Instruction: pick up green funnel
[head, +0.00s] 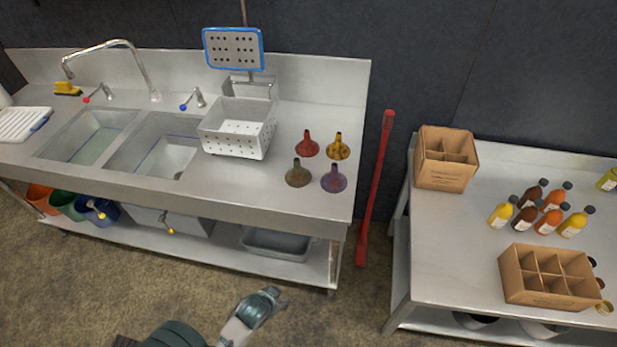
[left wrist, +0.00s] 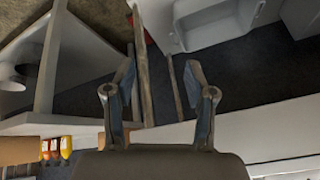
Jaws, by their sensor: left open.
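The green funnel (head: 298,174), a dull olive colour, stands mouth down with its spout up on the right part of the steel sink counter (head: 235,180). It is the front left one of a group of funnels. The red funnel (head: 307,145) is behind it, the yellow funnel (head: 338,147) is behind and to the right, and the purple funnel (head: 333,178) is to its right. My left gripper (left wrist: 160,72) shows in the left wrist view with its fingers wide apart and nothing between them. No funnel is visible in that view. My right gripper is out of view.
A white perforated basket (head: 238,128) stands left of the funnels, beside two sink basins. A red bar (head: 374,190) leans upright in the gap right of the counter. The right table (head: 450,235) holds cardboard boxes and several bottles. The counter around the funnels is clear.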

